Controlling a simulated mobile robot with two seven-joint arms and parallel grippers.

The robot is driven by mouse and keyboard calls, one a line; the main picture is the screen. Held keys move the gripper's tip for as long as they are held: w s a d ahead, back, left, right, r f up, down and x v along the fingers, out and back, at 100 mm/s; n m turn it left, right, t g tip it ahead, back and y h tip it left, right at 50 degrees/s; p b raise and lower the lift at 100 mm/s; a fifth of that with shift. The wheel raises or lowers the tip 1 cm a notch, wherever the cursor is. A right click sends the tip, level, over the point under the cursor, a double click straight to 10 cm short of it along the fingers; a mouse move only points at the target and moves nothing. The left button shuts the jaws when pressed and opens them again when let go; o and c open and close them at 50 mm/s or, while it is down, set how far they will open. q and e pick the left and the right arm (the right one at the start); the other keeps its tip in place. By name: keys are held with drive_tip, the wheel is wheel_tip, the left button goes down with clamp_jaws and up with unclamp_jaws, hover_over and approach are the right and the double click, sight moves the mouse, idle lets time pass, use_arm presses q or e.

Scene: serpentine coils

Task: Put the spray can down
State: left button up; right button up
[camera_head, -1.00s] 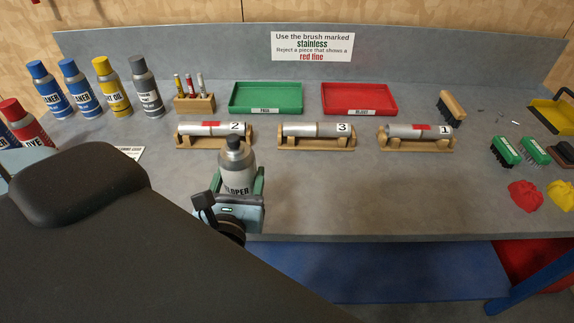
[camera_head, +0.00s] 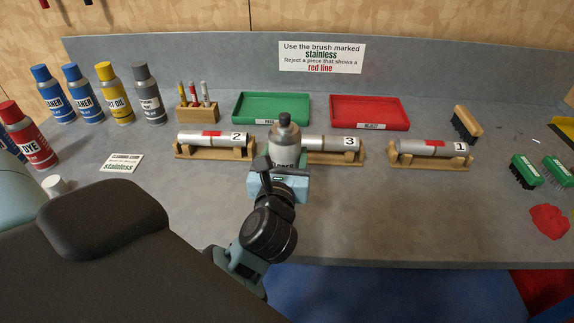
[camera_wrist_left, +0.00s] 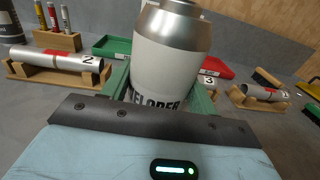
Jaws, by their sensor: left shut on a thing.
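A grey-and-white spray can (camera_head: 283,143), its label partly reading "LOPER", stands upright in my left gripper (camera_head: 281,172). The gripper is shut around its lower body. In the left wrist view the can (camera_wrist_left: 170,55) fills the middle between the green fingers, with its top cut off by the frame. In the head view the can is in front of the gap between pieces 2 and 3 and covers piece 3's left end. Its base is hidden by the gripper, so I cannot tell whether it touches the bench (camera_head: 400,215). My right gripper is not in view.
Piece 2 (camera_head: 222,138), piece 3 (camera_head: 325,143) and piece 1 (camera_head: 425,147) lie on wooden stands. Behind are a green tray (camera_head: 270,95) and a red tray (camera_head: 367,100). Several cans stand at left. Bench is clear right of my gripper and left, around a small card (camera_head: 122,163).

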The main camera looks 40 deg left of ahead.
use_arm(q)
drive_tip(key=shift+w, duration=0.45)
drive_tip(key=shift+f, duration=1.75)
drive_tip(key=shift+f+b, duration=0.15)
drive_tip(key=shift+b, duration=0.15)
drive_tip(key=o, duration=1.3)
drive_tip(key=shift+f, duration=0.1)
drive_tip(key=shift+c, duration=0.2)
